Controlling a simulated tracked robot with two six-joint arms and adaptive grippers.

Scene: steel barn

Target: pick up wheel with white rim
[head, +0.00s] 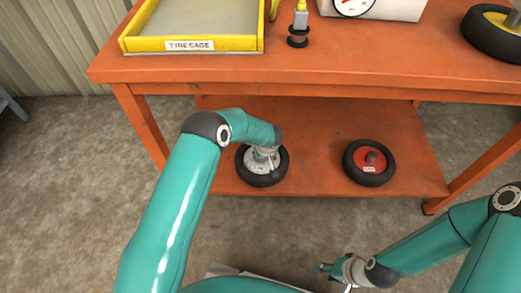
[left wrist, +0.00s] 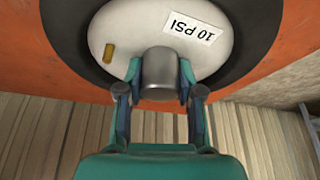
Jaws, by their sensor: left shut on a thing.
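The wheel with the white rim (head: 252,182) has a black tyre and lies on the orange lower shelf of the bench, its tyre still on or very near the shelf. In the left wrist view its pale rim (left wrist: 221,50) carries a "10 PSI" label and a brass-coloured piece. My left gripper (left wrist: 159,80) is shut on the grey hub (left wrist: 159,73) at its middle. In the head view my left arm hides part of the rim and the fingers. My right gripper (head: 328,269) is low over the floor, away from the bench; its finger gap is unclear.
A wheel with a red rim (head: 369,159) lies to the right on the same shelf. The orange bench top (head: 350,62) overhangs behind, with a yellow tyre cage tray (head: 190,44), a small bottle (head: 300,16), a dial box and a yellow-rimmed wheel (head: 497,33). Shelf between the lower wheels is clear.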

